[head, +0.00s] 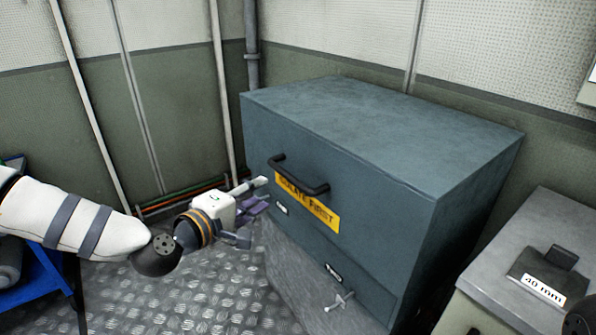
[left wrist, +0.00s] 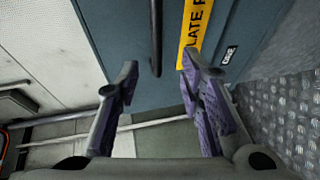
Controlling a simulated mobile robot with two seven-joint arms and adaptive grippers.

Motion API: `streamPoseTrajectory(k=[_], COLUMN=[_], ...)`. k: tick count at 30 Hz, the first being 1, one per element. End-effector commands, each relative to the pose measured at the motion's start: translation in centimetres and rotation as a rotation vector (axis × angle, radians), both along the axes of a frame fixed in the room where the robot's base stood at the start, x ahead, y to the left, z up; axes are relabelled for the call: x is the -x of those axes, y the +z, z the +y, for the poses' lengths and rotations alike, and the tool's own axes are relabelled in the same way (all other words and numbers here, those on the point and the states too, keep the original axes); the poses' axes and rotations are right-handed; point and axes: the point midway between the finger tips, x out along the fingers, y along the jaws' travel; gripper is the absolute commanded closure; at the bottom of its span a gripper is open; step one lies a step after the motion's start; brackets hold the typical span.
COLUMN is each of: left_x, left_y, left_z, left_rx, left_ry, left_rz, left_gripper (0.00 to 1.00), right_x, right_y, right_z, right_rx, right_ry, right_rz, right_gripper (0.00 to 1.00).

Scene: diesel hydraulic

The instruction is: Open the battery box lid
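The battery box (head: 440,235) is a large blue-grey metal chest against the wall, and its lid (head: 380,125) is down. A black bar handle (head: 298,176) is on its front, above a yellow "ISOLATE FIRST" label (head: 310,205). My left gripper (head: 262,192) is open and empty, just left of the handle and close to the front face. In the left wrist view the handle (left wrist: 156,40) lies ahead of the gap between the open fingers (left wrist: 159,70), which do not appear to touch it. My right gripper is not clearly visible.
A small T-shaped metal latch (head: 340,300) sticks out low on the box front. A grey cabinet (head: 490,270) with a block marked "40 mm" (head: 541,289) stands at right. Pipes (head: 185,197) run along the left wall. Chequer-plate floor (head: 190,290) is clear before the box.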

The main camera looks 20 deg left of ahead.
Motion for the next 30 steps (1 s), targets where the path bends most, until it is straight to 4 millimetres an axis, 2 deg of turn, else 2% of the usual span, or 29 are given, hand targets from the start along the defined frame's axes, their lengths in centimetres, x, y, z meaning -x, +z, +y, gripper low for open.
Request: streamPoseTrajectory(k=[5, 12, 16, 21, 28, 30], left_x=[-2.2, -8.0, -10.2, -11.5, -11.6, -11.6], left_y=[-0.2, -1.7, -2.0, -2.1, -2.0, -2.0], left_z=[-0.3, -2.0, -2.6, -2.9, -2.9, -2.9], left_rx=[0.003, 0.001, 0.002, 0.003, 0.003, 0.003], left_ry=[0.004, 0.005, 0.004, 0.004, 0.004, 0.004], left_rz=[-0.009, -0.005, -0.005, -0.006, -0.007, -0.007], left_gripper=[0.65, 0.65, 0.65, 0.65, 0.65, 0.81], right_x=[0.4, 1.2, 1.4, 1.5, 1.5, 1.5], right_y=[-0.4, -1.4, -1.7, -1.9, -1.8, -1.8], right_z=[0.0, 0.0, -0.1, 0.0, 0.0, -0.1], right_rx=[0.001, 0.001, 0.001, 0.001, 0.001, 0.001], right_ry=[-0.001, 0.000, 0.002, 0.002, 0.002, 0.002], right_rz=[0.012, 0.036, 0.044, 0.048, 0.047, 0.047], right_gripper=[0.60, 0.60, 0.60, 0.60, 0.60, 0.60])
